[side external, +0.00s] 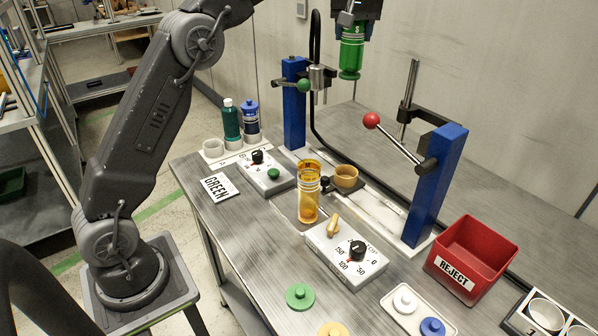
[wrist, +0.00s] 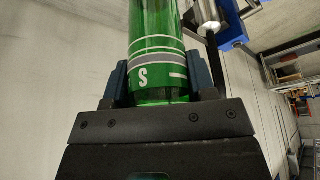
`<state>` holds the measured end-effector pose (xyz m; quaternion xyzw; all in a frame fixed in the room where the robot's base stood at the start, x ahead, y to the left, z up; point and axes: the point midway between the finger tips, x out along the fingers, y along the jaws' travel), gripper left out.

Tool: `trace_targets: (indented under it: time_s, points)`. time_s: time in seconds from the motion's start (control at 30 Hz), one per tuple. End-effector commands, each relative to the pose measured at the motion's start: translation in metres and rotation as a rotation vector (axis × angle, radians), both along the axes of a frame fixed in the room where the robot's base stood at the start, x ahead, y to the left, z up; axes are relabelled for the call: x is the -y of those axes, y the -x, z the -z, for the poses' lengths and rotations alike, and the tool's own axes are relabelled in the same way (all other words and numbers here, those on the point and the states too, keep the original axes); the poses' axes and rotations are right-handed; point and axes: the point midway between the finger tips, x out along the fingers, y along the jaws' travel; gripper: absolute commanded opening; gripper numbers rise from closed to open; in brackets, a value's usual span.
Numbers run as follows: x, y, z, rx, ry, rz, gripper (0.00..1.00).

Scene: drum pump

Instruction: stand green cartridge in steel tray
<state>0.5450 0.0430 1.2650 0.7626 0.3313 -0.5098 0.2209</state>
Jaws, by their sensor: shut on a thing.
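The green cartridge (side external: 351,58) is a clear green cylinder with pale bands and a letter S. It is in my gripper (side external: 353,32), upright and high above the back of the table in the side view. In the wrist view the cartridge (wrist: 158,45) sits between both fingers, which close on its sides; its far end runs out of the frame. An amber cartridge (side external: 308,195) stands upright near the middle of the table. A thin grey metal surface (side external: 284,206) shows at its foot; I cannot tell whether this is the steel tray.
Blue posts (side external: 295,105) and (side external: 436,185) with levers rise from the table. Dial boxes (side external: 347,255), a wooden cup (side external: 346,177), bottles (side external: 231,120), a GREEN card (side external: 219,187) and a red REJECT bin (side external: 470,255) stand around.

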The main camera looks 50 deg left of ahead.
Motion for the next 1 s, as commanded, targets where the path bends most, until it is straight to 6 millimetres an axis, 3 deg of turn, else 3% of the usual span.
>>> trace_targets:
  time_s: [0.27,0.6,1.0]
  points:
    - [-0.024,0.022,-0.002,0.003,0.001,0.228,0.16]
    - [-0.061,0.064,-0.001,0.005,0.003,0.731,0.16]
    - [-0.089,0.12,-0.001,0.004,0.005,1.336,0.16]
